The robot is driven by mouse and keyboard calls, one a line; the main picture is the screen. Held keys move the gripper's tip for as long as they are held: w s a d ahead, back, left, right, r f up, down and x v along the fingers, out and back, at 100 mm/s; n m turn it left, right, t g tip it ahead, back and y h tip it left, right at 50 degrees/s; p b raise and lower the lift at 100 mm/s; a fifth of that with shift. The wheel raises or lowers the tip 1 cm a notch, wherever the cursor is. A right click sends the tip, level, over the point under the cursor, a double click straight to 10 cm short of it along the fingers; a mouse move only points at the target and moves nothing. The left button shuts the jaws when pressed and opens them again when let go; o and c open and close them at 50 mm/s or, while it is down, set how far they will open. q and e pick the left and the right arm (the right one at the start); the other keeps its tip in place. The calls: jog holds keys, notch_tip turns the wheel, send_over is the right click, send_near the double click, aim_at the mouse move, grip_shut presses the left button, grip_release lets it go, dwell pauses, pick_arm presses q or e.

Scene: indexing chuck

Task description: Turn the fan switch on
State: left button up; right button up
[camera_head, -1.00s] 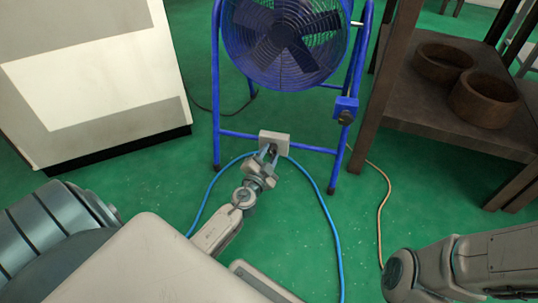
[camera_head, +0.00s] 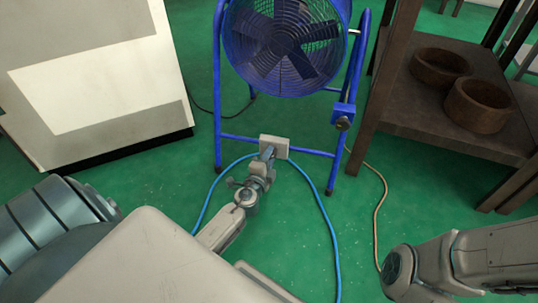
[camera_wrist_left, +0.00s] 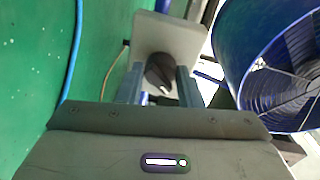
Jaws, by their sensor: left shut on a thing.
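The fan (camera_head: 282,45) is a blue drum fan on a blue tube stand. Its switch is a dark round knob (camera_wrist_left: 160,72) on a pale square plate (camera_head: 281,146) at the stand's lower crossbar. The plate also fills the upper middle of the left wrist view (camera_wrist_left: 170,34). My left gripper (camera_head: 267,152) reaches the plate from below and is shut on the knob, with one finger on each side. The fingers hide most of the knob in the head view. My right arm shows at the lower right, but its gripper is out of view.
A blue cable (camera_head: 327,225) loops on the green floor around my left gripper. A tan cable (camera_head: 379,205) runs to the right of the stand. A brown shelf (camera_head: 400,110) with two bowls stands at right. A pale cabinet (camera_head: 95,80) stands at left.

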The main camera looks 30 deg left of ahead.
pick_arm(q)
jog(key=shift+d+m+p, duration=0.1)
jog(key=shift+m+p, duration=0.85)
jog(key=shift+m, duration=1.05)
jog(key=shift+g+y, duration=0.3)
jog(key=shift+y, duration=0.1)
jog(key=o, duration=0.9)
jog(key=shift+o, duration=0.2)
jog(key=v, duration=1)
jog(key=shift+s+p, duration=0.4)
